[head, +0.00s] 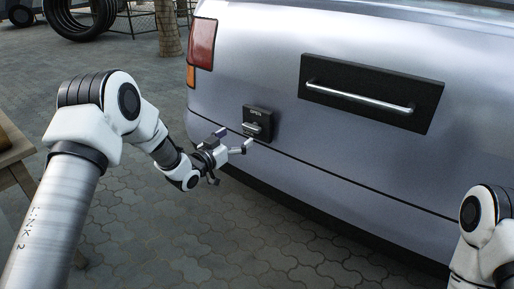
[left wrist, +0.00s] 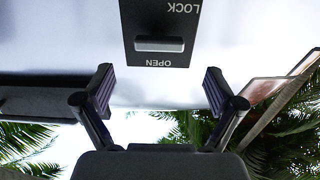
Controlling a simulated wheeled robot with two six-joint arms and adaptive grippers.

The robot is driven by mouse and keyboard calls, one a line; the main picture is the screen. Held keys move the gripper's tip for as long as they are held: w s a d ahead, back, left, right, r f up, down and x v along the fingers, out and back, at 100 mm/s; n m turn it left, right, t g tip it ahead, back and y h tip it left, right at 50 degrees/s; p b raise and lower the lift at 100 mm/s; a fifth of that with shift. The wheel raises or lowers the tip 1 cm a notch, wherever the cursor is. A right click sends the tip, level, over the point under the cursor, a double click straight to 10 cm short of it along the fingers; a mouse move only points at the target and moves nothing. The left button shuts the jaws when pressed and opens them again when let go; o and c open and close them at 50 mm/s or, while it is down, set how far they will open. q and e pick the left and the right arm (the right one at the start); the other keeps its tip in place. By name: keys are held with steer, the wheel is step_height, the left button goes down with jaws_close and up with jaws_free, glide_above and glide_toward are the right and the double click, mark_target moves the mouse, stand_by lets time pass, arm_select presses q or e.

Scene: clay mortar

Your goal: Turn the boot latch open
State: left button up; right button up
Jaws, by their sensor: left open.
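The boot latch (head: 252,127) is a small metal bar on a black plate (head: 260,113) on the car's rear, below the tail light. In the left wrist view the latch (left wrist: 159,44) lies crosswise on the plate, which appears upside down with the words OPEN and LOCK. My left gripper (head: 235,141) is open and empty, close to the latch and apart from it. In the left wrist view its two fingers (left wrist: 158,88) stand wide apart, with the plate beyond them. My right gripper is out of view; only part of my right arm shows at the right edge.
A long silver handle (head: 358,96) on a black panel is on the boot to the right of the latch. A red and orange tail light (head: 201,45) is above left. A wooden table (head: 12,160) is at the left edge. Paving is clear below the bumper.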

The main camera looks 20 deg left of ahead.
mark_target(249, 128)
arm_select(q)
steer(key=b+x, duration=0.2)
steer(key=x, duration=0.5)
steer(key=shift+w+d, duration=0.2)
steer(key=shift+w, duration=0.15)
steer(key=c, duration=1.2)
